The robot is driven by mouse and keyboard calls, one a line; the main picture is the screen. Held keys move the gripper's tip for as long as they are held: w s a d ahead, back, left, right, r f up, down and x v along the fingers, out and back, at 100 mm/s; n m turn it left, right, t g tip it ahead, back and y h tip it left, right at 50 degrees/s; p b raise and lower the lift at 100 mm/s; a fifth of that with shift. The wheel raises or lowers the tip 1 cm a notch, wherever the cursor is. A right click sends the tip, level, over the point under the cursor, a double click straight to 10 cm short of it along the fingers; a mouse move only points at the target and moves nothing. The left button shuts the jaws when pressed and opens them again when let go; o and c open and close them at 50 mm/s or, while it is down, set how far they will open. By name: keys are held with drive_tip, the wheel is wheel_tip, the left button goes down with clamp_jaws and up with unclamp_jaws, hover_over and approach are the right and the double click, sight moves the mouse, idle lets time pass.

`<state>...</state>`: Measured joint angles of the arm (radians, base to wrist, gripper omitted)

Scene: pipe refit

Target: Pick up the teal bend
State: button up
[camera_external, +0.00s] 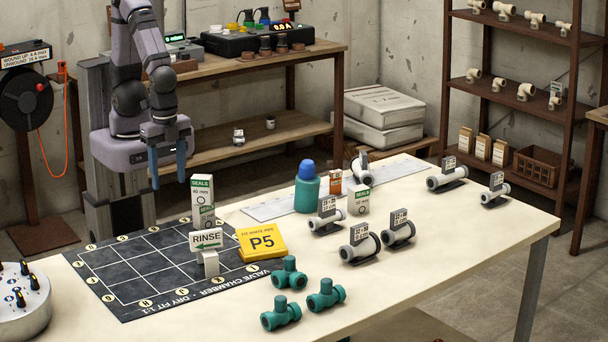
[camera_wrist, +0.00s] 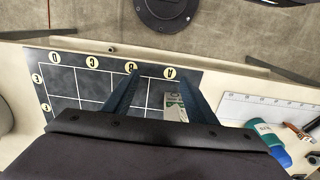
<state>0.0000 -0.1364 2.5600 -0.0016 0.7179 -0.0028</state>
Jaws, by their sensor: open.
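Three teal pipe fittings lie close together at the front of the table in the external view: one at the back (camera_external: 289,273), one at the right (camera_external: 326,295) and one at the front left (camera_external: 281,313). They have short side stubs and look alike; I cannot tell which is a bend. My gripper (camera_external: 167,166) is open and empty, with blue fingers pointing down, above the far left part of the table, well away from the fittings. In the wrist view my gripper (camera_wrist: 158,82) is over the dark mat; no teal fitting shows there.
A SEALS box (camera_external: 202,190) stands near my gripper. A teal bottle (camera_external: 307,193) and several grey pipe pieces (camera_external: 360,246) stand further right. The front right table is clear.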

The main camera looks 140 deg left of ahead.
idle(0.4)
drive_tip(key=shift+c, duration=1.3)
drive_tip(key=shift+r, duration=0.15)
